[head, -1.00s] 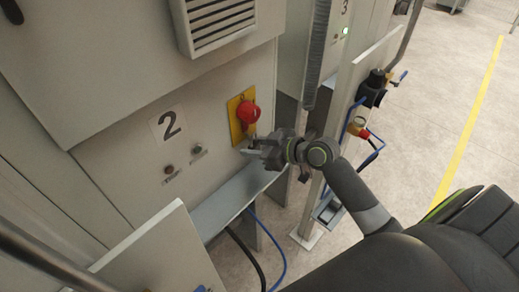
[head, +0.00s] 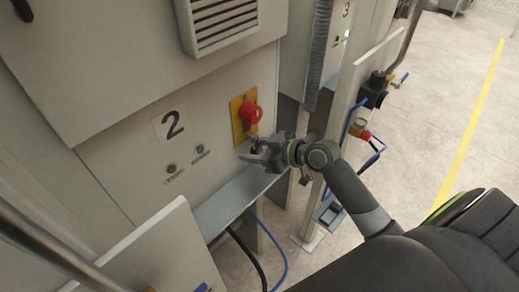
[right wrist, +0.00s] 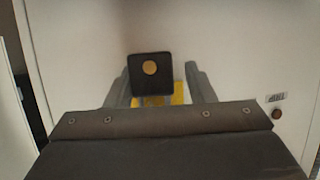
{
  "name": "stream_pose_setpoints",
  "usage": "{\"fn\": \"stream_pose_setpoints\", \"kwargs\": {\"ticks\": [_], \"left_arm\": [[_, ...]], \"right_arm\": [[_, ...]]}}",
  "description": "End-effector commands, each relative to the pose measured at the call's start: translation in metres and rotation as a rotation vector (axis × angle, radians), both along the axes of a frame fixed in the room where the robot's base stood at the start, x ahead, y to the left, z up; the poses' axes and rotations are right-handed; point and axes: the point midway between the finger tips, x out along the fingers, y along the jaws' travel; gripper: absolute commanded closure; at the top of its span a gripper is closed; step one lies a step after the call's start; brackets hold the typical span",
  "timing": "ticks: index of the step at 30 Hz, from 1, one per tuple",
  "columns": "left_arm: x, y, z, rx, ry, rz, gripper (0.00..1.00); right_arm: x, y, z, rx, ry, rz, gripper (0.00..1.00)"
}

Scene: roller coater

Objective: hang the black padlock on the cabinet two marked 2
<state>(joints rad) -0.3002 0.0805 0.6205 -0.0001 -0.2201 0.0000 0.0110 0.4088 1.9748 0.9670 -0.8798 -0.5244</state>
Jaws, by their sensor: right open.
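Cabinet two (head: 215,130) fills the left and middle of the head view, with a black 2 label (head: 170,125). A red rotary switch (head: 251,112) sits on a yellow plate (head: 238,122) at its right edge. The black padlock (right wrist: 150,72), with a round brass face, shows between the fingers in the right wrist view, in front of the yellow plate. My right gripper (head: 256,150) is open around it, just below the red switch. The shackle is hidden, so I cannot tell whether it is through the switch. My left gripper is not in view.
A red lamp (head: 172,168) and a green lamp (head: 199,149) sit beside the label. A metal ledge (head: 225,205) runs below. A panel with a black valve (head: 372,92) and blue hose stands right. Open floor (head: 440,90) lies beyond.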

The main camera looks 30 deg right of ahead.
Motion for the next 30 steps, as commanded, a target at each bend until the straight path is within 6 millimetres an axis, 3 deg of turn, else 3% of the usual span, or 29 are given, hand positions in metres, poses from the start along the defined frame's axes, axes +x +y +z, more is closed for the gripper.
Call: {"fn": "stream_pose_setpoints", "kwargs": {"ticks": [18, 30], "left_arm": [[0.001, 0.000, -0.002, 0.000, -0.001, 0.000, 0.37], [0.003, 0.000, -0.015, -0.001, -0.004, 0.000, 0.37]], "right_arm": [[0.003, -0.004, 0.001, -0.004, -0.009, -0.009, 0.39], [-0.041, -0.029, 0.018, -0.009, -0.011, -0.005, 0.39]]}}
